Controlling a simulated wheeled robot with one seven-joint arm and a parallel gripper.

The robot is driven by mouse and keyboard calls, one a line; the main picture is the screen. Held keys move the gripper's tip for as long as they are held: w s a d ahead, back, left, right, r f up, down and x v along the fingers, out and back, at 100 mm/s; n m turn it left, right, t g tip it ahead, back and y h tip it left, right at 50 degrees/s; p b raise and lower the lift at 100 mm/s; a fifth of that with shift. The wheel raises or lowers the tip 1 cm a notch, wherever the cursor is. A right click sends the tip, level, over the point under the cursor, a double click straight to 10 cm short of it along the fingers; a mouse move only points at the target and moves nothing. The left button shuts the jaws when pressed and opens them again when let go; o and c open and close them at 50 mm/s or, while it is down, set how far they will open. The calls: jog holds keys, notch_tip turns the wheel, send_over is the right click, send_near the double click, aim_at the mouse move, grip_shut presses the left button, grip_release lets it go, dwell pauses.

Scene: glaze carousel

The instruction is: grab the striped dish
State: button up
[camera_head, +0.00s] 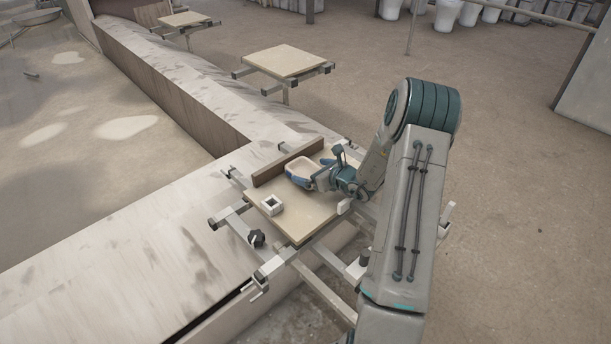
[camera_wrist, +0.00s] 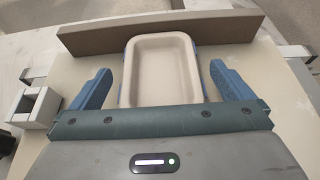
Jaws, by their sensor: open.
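A cream rectangular dish (camera_wrist: 161,68) with a raised rim and bits of blue on its outer sides rests on a square board (camera_wrist: 262,75). Stripes cannot be made out clearly. The dish also shows in the head view (camera_head: 302,165), partly hidden by my gripper. My gripper (camera_wrist: 160,84) is open, with one blue finger on each side of the dish's near part and a visible gap on both sides. It also shows in the head view (camera_head: 314,173). The dish's near end is hidden behind the gripper body.
A small white hollow block (camera_head: 271,205) stands on the board left of the dish; the wrist view shows it beside my left finger (camera_wrist: 35,107). A brown upright strip (camera_head: 288,162) runs along the board's back edge. Another bare board (camera_head: 287,61) stands farther back.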

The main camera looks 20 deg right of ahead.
aim_at(306, 173)
jog(key=shift+x, duration=1.5)
jog(key=c, duration=1.1)
jog(key=shift+o, duration=0.2)
